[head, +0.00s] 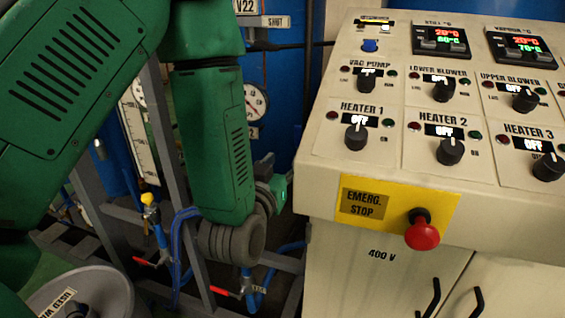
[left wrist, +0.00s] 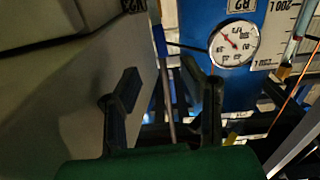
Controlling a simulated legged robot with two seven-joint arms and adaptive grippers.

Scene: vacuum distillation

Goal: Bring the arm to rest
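My left arm (head: 212,140) is green and comes in from the left of the head view, bent downward beside the control cabinet (head: 385,260). Its dark grey wrist is low, left of the cabinet's edge. Only a small green part of my left gripper (head: 280,190) shows there; its fingers are hidden. In the left wrist view, the two black fingers of the left gripper (left wrist: 168,90) stand apart with nothing between them. A large grey-beige surface is close to the left finger. My right gripper is not in view.
The cabinet carries several OFF knobs and a red emergency stop button (head: 422,233). Behind my arm are a blue tank (head: 285,80), a dial gauge (left wrist: 233,44), grey frame bars and red-handled valves. A grey bin (head: 85,295) stands at the lower left.

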